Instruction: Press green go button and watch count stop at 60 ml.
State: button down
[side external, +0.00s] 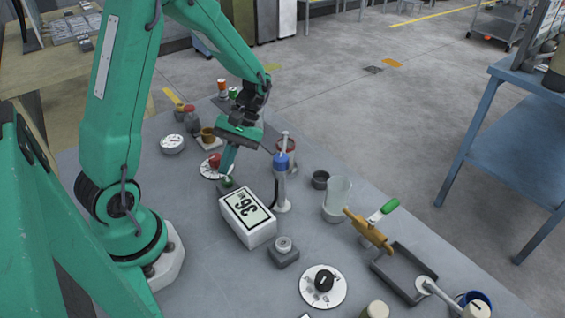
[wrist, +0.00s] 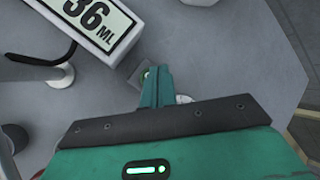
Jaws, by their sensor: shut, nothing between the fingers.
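My gripper (side external: 226,174) is shut and empty, pointing down. Its fingertips are at a small box with the green go button (side external: 229,183), beside the counter display. In the wrist view my fingertips (wrist: 162,69) cover part of that box, and a sliver of the green button (wrist: 146,73) shows at their left edge. I cannot tell whether the button is pressed down. The white counter display (side external: 247,216) reads 36; in the wrist view the display (wrist: 95,22) shows 36 ML.
A red knob on a white disc (side external: 212,166) stands close behind my fingers. A blue-collared dispenser (side external: 281,163) and a clear beaker (side external: 337,202) stand to the right.

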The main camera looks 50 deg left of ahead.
jog(key=shift+r, duration=2.35)
jog(key=shift+r, duration=0.1)
notch_tip(320, 180, up, 11)
jog(key=m+t+y, duration=0.2)
jog(key=m+t, duration=0.7)
jog(key=t, duration=0.1)
send_over(230, 178)
jog(key=s+d, duration=0.2)
jog(key=d, duration=0.3)
jog(key=shift+s+d+r+m+t, duration=0.35)
jog(key=shift+r+m+t, duration=0.2)
jog(key=shift+t, duration=0.15)
jog(key=shift+s+d+r+m+t, duration=0.3)
jog(key=shift+r+m+t, duration=0.1)
jog(key=shift+m+t, duration=0.25)
